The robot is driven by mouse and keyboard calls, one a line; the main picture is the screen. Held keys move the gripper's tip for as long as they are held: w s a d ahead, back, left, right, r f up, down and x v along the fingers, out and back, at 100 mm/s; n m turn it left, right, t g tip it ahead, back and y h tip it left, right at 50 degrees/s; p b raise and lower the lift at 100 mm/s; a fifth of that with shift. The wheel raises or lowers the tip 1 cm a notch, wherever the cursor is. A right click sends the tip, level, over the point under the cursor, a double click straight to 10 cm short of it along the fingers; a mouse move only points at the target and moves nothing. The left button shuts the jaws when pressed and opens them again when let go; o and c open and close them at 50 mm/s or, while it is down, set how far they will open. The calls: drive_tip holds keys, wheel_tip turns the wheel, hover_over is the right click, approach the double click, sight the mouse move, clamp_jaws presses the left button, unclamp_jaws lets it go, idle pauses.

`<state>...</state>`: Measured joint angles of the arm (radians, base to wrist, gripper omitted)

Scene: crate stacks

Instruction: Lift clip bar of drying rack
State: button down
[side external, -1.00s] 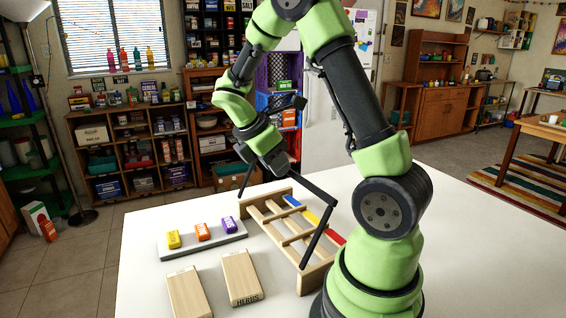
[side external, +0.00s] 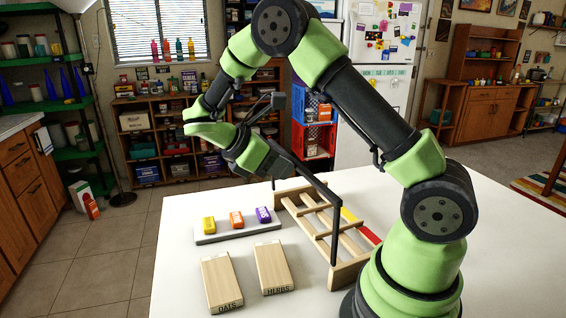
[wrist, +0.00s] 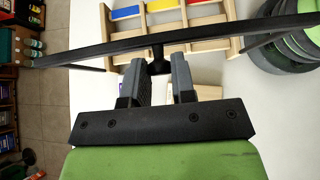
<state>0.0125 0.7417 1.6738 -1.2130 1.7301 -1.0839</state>
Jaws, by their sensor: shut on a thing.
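The drying rack (side external: 347,273) is a pale wooden frame with rungs on the white table, also in the wrist view (wrist: 204,43). Its clip bar (side external: 334,225) is a thin black bar with a leg at each end, standing over the rack. In the wrist view the bar (wrist: 95,51) crosses the whole picture just beyond the fingers. My gripper (side external: 297,166) is at the middle of the bar. In the wrist view my gripper (wrist: 158,68) is shut on a black knob joined to the bar. The bar's far leg is partly hidden in the side view.
Blue, yellow and red strips (wrist: 125,13) lie along the rack. A grey tray (side external: 207,240) holds yellow, orange and purple blocks. Two wooden boxes, "OATS" (side external: 227,280) and "HERBS" (side external: 272,268), stand in front. My arm's base is close to the rack's near end.

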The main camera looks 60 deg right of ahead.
drive_tip(key=shift+f, duration=0.1)
drive_tip(key=c, duration=0.9)
unclamp_jaws()
drive_tip(key=shift+c, duration=0.2)
drive_tip(key=shift+a, duration=0.1)
drive_tip(key=v, duration=1)
drive_tip(key=shift+s, duration=0.1)
